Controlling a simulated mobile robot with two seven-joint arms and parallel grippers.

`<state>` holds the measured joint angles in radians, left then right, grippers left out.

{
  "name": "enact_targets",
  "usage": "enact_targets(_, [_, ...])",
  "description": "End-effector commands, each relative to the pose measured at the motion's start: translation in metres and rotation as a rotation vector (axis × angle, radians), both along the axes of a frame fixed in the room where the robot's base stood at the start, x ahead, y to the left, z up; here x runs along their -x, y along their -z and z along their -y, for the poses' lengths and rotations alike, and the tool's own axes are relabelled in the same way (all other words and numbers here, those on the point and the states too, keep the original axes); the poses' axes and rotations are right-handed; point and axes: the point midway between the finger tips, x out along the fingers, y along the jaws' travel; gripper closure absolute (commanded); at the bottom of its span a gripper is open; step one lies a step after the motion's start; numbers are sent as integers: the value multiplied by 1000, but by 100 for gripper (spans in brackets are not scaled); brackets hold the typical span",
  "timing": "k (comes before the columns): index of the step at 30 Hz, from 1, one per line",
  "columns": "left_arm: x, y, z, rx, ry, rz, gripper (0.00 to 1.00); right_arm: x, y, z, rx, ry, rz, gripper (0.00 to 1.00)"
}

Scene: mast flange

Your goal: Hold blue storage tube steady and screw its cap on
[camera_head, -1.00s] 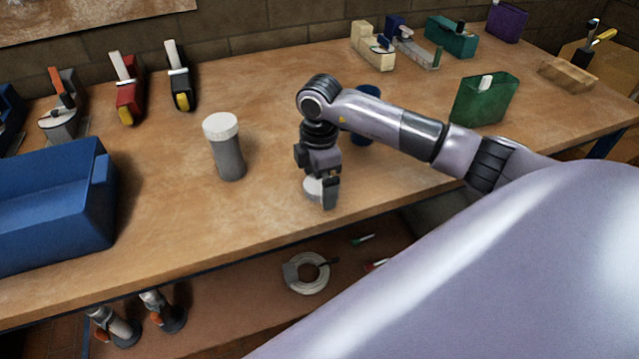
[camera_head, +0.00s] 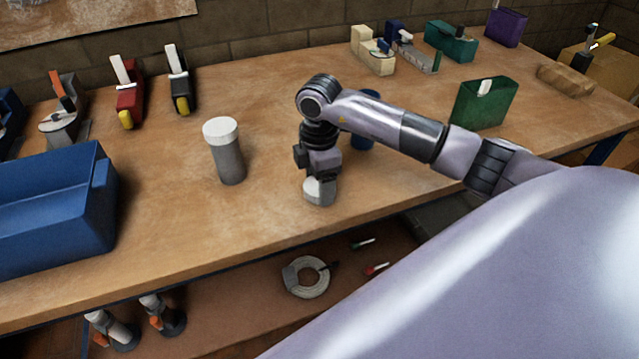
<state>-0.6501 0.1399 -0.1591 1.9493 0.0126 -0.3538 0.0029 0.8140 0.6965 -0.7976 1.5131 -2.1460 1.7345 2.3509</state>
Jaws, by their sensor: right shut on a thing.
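The blue storage tube (camera_head: 363,136) stands on the bench behind my right forearm, which hides part of it. A pale, low round piece, which looks like the cap (camera_head: 318,193), is at the bench top near the front edge. My right gripper (camera_head: 320,184) points down over this piece and is shut on it; the fingertips are hard to make out. I cannot tell whether the piece is lifted off the bench. My left gripper is not in view.
A grey tube with a white lid (camera_head: 226,155) stands left of my right gripper. A blue bin (camera_head: 60,205) is at the left, a green box (camera_head: 484,103) at the right. Clamps and holders line the back. The bench middle is mostly clear.

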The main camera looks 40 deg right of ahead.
Motion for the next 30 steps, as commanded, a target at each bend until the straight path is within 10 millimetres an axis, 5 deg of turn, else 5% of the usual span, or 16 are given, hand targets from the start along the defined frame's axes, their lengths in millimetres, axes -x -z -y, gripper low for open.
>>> enact_targets(8, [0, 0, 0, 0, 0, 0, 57, -1, -54, 0, 0, -2, 8, 60])
enact_targets(18, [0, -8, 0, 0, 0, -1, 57, -1, -155, 1, 3, 0, 7, 60])
enact_targets(30, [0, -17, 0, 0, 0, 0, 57, 0, -192, 0, -1, 1, 1, 60])
